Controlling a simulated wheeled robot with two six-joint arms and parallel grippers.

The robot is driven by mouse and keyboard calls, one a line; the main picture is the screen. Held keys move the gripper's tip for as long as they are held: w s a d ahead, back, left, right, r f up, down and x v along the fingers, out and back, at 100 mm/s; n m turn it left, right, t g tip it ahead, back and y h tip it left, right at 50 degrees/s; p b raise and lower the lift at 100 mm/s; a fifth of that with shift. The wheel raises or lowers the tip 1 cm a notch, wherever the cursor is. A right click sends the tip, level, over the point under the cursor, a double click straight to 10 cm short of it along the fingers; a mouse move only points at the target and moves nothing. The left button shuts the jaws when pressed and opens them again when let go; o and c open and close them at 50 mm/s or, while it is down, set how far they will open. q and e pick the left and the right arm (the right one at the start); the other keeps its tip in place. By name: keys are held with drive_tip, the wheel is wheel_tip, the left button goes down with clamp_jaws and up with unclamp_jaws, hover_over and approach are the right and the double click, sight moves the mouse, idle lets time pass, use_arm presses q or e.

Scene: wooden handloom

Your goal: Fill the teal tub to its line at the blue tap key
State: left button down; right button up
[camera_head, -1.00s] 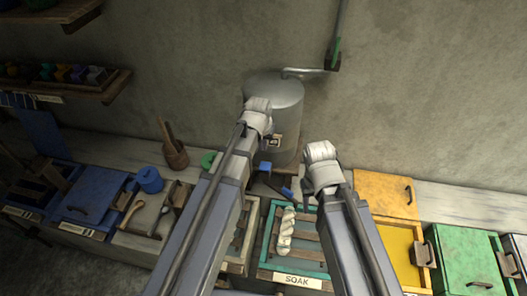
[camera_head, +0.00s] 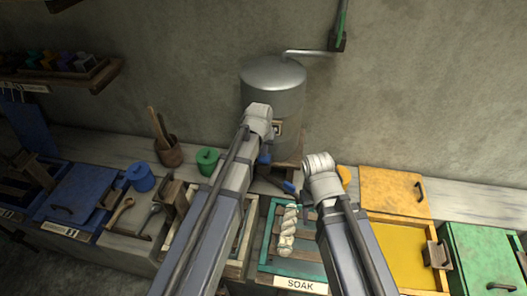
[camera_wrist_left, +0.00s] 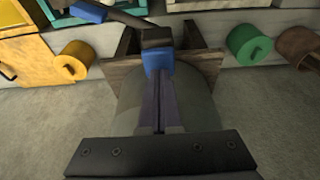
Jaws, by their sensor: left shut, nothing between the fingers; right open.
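The teal tub (camera_head: 263,250), labelled SOAK, stands front centre in the head view, with slats and a pale twisted skein (camera_head: 288,230) in it. I cannot make out its line or water level. The blue tap key (camera_head: 264,158) is low on the grey metal tank (camera_head: 272,85); it also shows in the wrist view (camera_wrist_left: 158,60). My left gripper (camera_wrist_left: 158,85) is shut and empty, its fingers pointing at the key; contact is unclear. A dark bar with a blue end (camera_head: 289,187) reaches toward the tub. My right gripper (camera_head: 320,170) is right of it, its fingers hidden.
A yellow bin (camera_head: 405,245) and a green bin (camera_head: 485,255) stand right of the tub. A blue pot (camera_head: 141,177), a green pot (camera_head: 208,160) and a brown tool pot (camera_head: 168,150) stand on the bench to the left. The wall is close behind.

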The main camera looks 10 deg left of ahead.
use_arm(q)
drive_tip(key=shift+f, duration=0.55)
use_arm(e)
drive_tip(key=shift+f, duration=0.55)
